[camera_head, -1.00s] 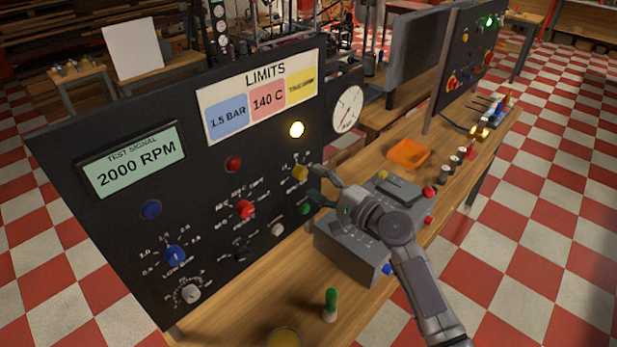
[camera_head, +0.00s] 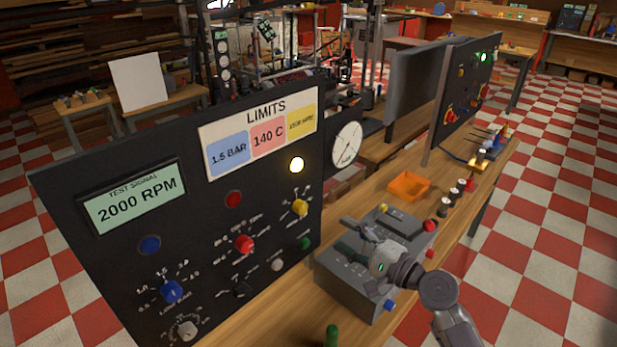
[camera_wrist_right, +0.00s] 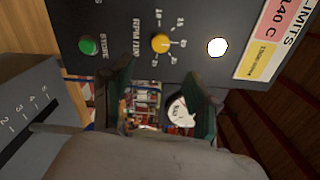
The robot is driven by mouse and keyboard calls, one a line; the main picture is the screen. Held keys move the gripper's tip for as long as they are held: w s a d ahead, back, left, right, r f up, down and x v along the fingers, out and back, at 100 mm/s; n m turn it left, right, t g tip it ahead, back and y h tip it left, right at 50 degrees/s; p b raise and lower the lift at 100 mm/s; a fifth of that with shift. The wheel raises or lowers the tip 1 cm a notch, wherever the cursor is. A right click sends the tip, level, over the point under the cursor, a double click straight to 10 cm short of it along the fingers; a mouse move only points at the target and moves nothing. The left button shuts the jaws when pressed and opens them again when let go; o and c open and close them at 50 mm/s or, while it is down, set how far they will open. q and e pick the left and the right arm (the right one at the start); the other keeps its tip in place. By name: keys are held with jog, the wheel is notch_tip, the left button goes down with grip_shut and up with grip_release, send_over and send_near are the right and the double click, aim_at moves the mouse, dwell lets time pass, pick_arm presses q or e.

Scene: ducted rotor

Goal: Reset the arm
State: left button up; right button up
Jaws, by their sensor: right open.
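My right gripper (camera_head: 348,236) is open and empty. It hangs above the grey box (camera_head: 350,290) on the bench, in front of the black panel's right edge, apart from the knobs. In the right wrist view its two dark green finger pads (camera_wrist_right: 158,95) stand wide apart with nothing between them. The yellow knob (camera_head: 300,207) on the panel is beyond the fingers; it also shows in the wrist view (camera_wrist_right: 160,43). A lit white lamp (camera_head: 296,165) sits above it. My left gripper is in neither view.
The black panel (camera_head: 110,265) stands left of the arm, with red (camera_head: 244,244) and blue (camera_head: 172,291) knobs. An orange tray (camera_head: 409,187) and several small parts lie along the bench to the right. A green-topped piece (camera_head: 332,335) stands near the front.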

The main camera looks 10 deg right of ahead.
jog(key=s+a+f+n+g+h, duration=0.2)
jog(key=s+a+f+n+g, duration=0.15)
jog(key=s+f+n, duration=0.35)
jog(key=s+a+f+n+g+h, duration=0.1)
jog(key=s+a+f+n+g, duration=0.25)
jog(key=s+f, duration=0.4)
jog(key=s+d+f+n+g+h, duration=0.1)
jog(key=s+d+n+g+h, duration=0.15)
jog(key=s, duration=0.55)
jog(key=s+d+f+n+g+h, duration=0.1)
jog(key=s+d+n+g+h, duration=0.2)
jog(key=s, duration=0.4)
notch_tip(320, 180, down, 31)
jog(key=s+d+h+b, duration=0.1)
jog(key=s+d+b, duration=0.1)
jog(key=s+b, duration=0.1)
jog(key=s+d+f+g+b, duration=0.1)
jog(key=s+d+f+b, duration=0.1)
jog(key=s+f, duration=1.3)
jog(key=shift+s+d+f+b, duration=0.25)
jog(key=shift+s+f+b, duration=0.1)
jog(key=shift+f, duration=0.5)
